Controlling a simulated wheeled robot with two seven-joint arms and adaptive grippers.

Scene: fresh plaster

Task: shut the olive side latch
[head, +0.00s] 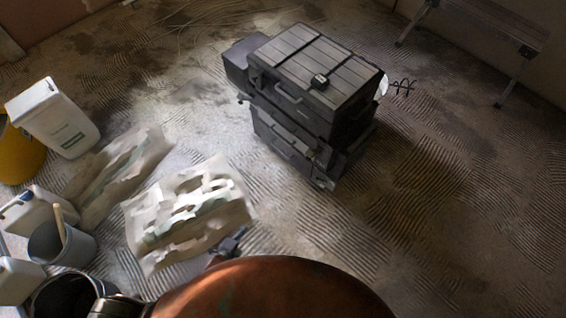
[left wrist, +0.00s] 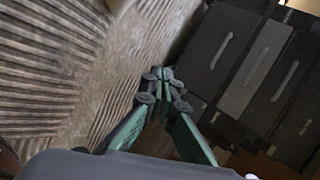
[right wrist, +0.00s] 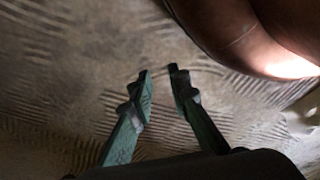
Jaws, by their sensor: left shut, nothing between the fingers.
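A dark grey stack of toolboxes (head: 290,100) stands on the floor at the upper middle of the head view. Its handled fronts (left wrist: 236,68) fill the right of the left wrist view. I cannot clearly make out the olive side latch or its position; a small yellowish patch (head: 312,154) shows low on the stack. My left gripper (head: 237,236) is nearer the camera, below and left of the stack. In the left wrist view the left gripper (left wrist: 162,76) is shut and empty, apart from the fronts. My right gripper (right wrist: 159,70) is open and empty above bare floor.
Pale crumpled bags (head: 190,212) lie left of the stack. A white container (head: 62,120), a yellow bucket (head: 20,155), a grey bucket (head: 62,246) and jugs crowd the left edge. A bench (head: 480,25) stands at the upper right. The ridged floor right of the stack is clear.

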